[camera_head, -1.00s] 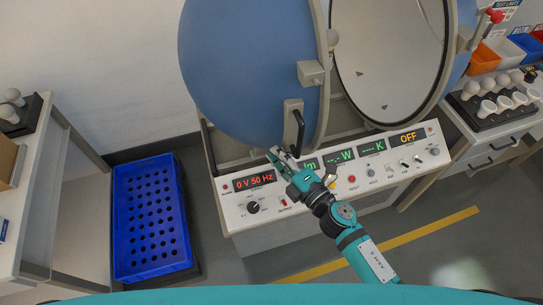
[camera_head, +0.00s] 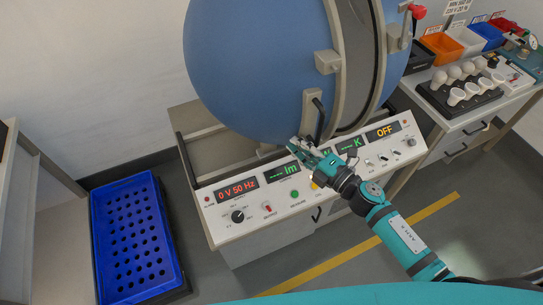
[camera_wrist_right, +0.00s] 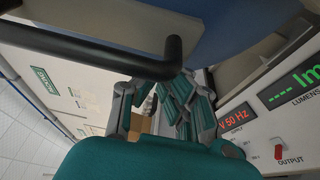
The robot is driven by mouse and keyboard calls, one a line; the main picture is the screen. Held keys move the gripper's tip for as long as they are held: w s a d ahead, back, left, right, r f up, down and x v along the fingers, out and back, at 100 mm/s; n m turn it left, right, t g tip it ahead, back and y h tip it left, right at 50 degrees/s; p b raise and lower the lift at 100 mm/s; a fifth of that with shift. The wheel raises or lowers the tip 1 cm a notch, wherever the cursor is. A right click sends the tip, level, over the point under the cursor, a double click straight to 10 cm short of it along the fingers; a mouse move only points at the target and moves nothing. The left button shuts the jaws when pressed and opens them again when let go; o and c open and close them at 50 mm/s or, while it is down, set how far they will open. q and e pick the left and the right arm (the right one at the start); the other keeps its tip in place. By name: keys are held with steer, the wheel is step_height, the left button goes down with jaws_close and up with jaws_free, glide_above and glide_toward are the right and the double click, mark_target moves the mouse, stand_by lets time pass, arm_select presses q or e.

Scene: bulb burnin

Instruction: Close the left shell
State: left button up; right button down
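The left shell (camera_head: 255,70) is a large blue half-sphere with a grey rim on its right side. Its rim stands near the right shell (camera_head: 396,25), with a narrow grey and dark band between them. A black bar handle (camera_head: 319,118) is on a grey bracket low on the left shell. My right gripper (camera_head: 298,147) is at the lower end of this handle. In the right wrist view the handle (camera_wrist_right: 90,45) crosses close in front, and the fingers (camera_wrist_right: 155,105) are apart with a gap between them. Whether they touch the handle is unclear. My left gripper is out of view.
The control panel (camera_head: 225,215) with lit displays and knobs lies just below my right gripper. A blue perforated crate (camera_head: 135,240) stands on the floor at left. A bench at right holds a black bulb tray (camera_head: 462,112) and coloured bins (camera_head: 465,40). Floor in front is clear.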

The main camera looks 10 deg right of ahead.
mark_target(312, 135)
steer(key=d, duration=0.1)
steer(key=w+d, duration=0.1)
steer(key=d, duration=0.2)
steer(key=shift+w+d+f+b, duration=0.1)
steer(key=shift+w+d+b, duration=0.15)
steer(key=shift+d+b, duration=0.15)
steer(key=shift+w+d, duration=0.1)
steer(key=shift+d, duration=0.05)
